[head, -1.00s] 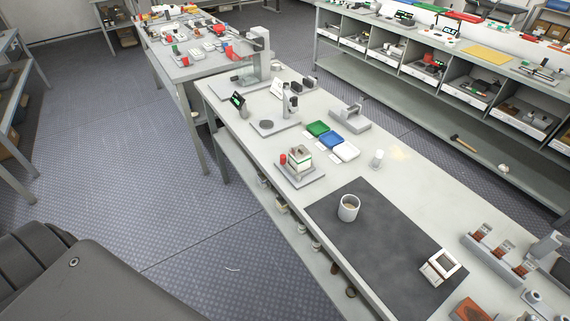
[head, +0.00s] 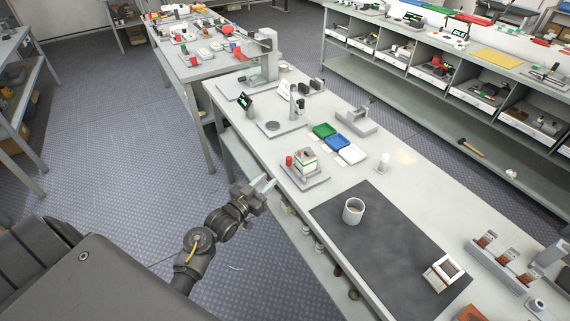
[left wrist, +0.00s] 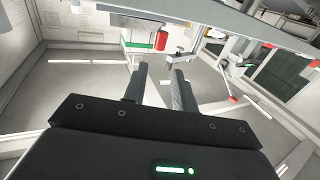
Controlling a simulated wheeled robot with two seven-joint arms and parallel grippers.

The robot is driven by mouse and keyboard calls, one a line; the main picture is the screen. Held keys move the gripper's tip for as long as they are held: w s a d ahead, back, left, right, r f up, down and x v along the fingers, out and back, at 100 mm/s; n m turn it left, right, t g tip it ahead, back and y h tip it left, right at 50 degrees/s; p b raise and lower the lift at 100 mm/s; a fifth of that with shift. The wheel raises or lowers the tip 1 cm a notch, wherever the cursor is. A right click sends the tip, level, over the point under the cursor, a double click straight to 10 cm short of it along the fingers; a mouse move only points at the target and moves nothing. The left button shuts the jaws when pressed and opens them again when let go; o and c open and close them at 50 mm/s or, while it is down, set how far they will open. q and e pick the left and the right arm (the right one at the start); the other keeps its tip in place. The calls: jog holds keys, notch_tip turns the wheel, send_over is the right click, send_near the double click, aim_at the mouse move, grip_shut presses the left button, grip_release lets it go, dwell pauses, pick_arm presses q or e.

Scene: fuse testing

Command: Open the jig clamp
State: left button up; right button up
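A small jig with a white and green block stands on a grey base plate (head: 318,179) near the bench's left edge in the head view. A red knob (head: 289,160) sits at its left side. I take this as the jig with the clamp, but its clamp state is too small to tell. My left gripper (head: 266,186) is beside the bench edge, lower left of the jig and apart from it. In the left wrist view its two fingers (left wrist: 160,70) are parted and empty. A red cylinder (left wrist: 161,40) and a green-edged part show beyond them. My right gripper is not in view.
A white cup (head: 353,210) stands on the dark mat (head: 390,255). Green, blue and white trays (head: 338,142) lie behind the jig. A grey stand (head: 294,105) is further back. The bench edge lies between my left gripper and the jig.

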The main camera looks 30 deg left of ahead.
aim_at(287, 161)
pick_arm(q)
jog(key=w, duration=0.3)
jog(key=w+d+p, duration=0.1)
jog(key=w, duration=0.3)
jog(key=w+p, duration=0.1)
jog(key=w, duration=0.2)
jog(key=shift+w+d, duration=0.25)
grip_shut()
